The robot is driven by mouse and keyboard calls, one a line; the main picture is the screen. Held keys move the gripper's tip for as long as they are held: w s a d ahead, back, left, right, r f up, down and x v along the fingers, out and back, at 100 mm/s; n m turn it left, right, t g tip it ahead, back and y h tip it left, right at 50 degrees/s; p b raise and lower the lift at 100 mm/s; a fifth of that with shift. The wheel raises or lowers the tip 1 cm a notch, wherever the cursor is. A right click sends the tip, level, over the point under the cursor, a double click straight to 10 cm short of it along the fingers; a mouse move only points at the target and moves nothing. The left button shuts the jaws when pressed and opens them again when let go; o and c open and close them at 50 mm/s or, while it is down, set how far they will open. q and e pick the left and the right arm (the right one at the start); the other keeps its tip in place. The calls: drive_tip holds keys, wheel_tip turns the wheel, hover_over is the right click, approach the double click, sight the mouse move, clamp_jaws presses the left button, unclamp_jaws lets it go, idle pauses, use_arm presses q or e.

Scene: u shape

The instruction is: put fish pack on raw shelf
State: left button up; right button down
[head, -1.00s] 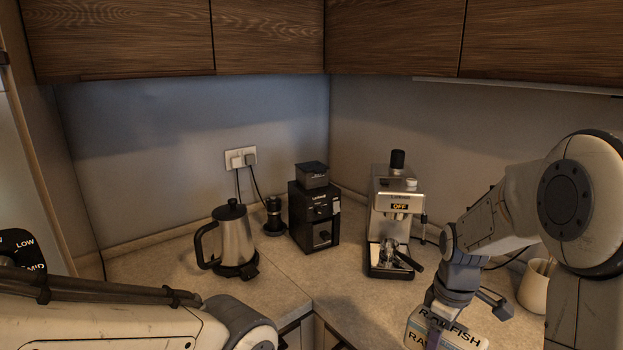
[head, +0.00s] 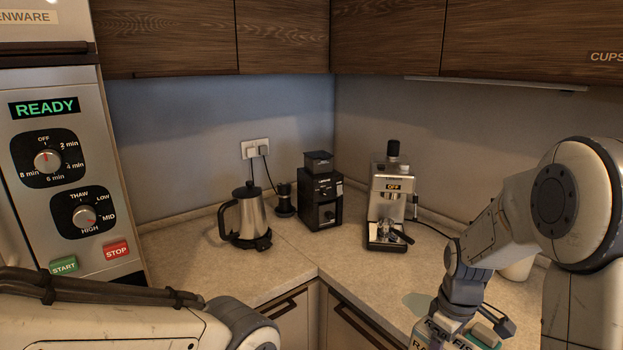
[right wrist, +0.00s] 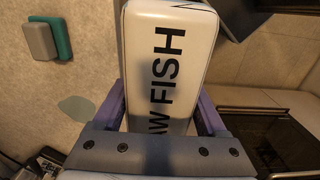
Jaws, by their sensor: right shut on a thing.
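The fish pack (right wrist: 170,60) is a pale pack with black "RAW FISH" lettering. It fills the middle of the right wrist view, between the two fingers of my right gripper (right wrist: 165,115), which is shut on it. In the head view the fish pack (head: 450,338) shows at the bottom right under my right gripper (head: 455,318), in front of the counter. My left arm crosses the bottom left of the head view, but its gripper is out of frame. No raw shelf is recognisable in these views.
A microwave-like panel (head: 62,190) reading READY stands at the left. A kettle (head: 249,215), a grinder (head: 322,195) and a coffee machine (head: 388,205) stand on the corner counter (head: 290,258). A sponge-like block (right wrist: 42,40) lies on a surface in the right wrist view.

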drive_tip(key=a+f+m, duration=0.3)
drive_tip(key=f, duration=0.4)
drive_tip(key=s+a+f+m, duration=0.1)
drive_tip(key=a+f+m, duration=0.2)
drive_tip(key=f, duration=0.3)
drive_tip(key=shift+s+a+f+m, duration=0.2)
drive_tip(key=shift+a+f+m, duration=0.2)
drive_tip(key=shift+m, duration=0.2)
